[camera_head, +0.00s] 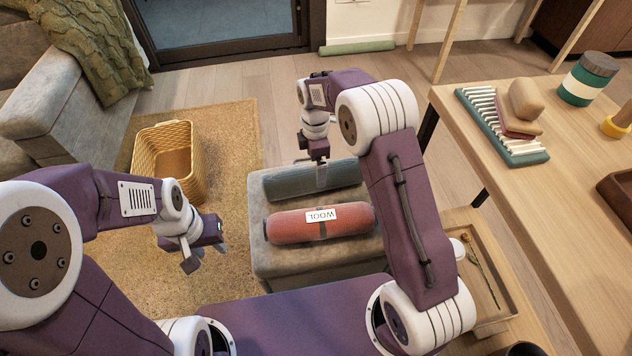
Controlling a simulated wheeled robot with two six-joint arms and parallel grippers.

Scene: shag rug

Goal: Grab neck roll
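Two bolster-shaped rolls lie side by side on a grey ottoman (268,262). The nearer is a red roll (285,228) with a dark band and a white label reading WOOL, upside down. The farther is a dark grey-green roll (285,181). I cannot tell which is the neck roll. My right gripper (320,178) points down at the right part of the grey-green roll, over or against it; its finger gap is not clear. My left gripper (207,257) is open and empty, left of the ottoman and apart from both rolls.
A yellow wicker basket (142,158) stands on the tan rug (235,135). A sofa with a green throw (85,40) is at left. A wooden table (460,120) with several objects and a low tray (505,275) are at right. A green roll (357,47) lies by the wall.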

